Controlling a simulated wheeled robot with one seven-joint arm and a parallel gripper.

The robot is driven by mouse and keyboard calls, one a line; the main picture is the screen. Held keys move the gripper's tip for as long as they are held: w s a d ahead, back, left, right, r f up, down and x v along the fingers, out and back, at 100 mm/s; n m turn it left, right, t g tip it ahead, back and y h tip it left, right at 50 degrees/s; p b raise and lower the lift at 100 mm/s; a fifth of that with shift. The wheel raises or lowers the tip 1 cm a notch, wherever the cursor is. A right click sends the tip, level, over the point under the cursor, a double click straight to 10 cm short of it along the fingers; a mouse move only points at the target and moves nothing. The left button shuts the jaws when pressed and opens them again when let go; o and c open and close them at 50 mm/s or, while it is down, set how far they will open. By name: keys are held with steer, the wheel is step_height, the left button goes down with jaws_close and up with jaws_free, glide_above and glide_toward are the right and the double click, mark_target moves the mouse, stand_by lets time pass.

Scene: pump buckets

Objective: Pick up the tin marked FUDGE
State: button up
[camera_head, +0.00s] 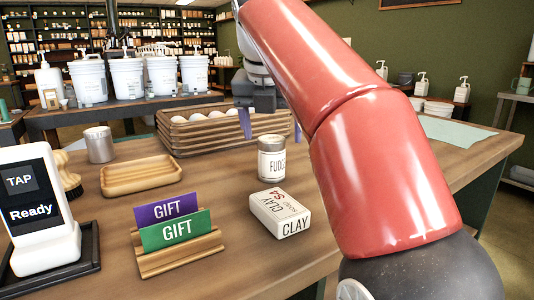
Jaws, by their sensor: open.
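The tin marked FUDGE (271,163) is a small grey jar with a pale lid and a white label. It stands upright on the wooden counter (215,225), in front of the wicker tray. My gripper (271,130) points down, its two purplish fingers apart, one to each side above the tin in the picture. It is open and empty. How far it is from the tin in depth I cannot tell. My red arm comes in from the right and covers the counter behind it.
A white CLAY box (280,213) lies just in front of the tin. GIFT cards (174,222) in a wooden holder, a wooden dish (141,175), a metal cup (99,145) and a card reader (37,210) stand left.

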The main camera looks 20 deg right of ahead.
mark_target(272, 154)
steer(key=b+x, duration=0.2)
steer(key=x, duration=0.5)
steer(key=shift+w+a+f, duration=0.15)
steer(key=shift+w+f, duration=0.05)
steer(key=c, duration=1.1)
steer(key=shift+r, duration=0.2)
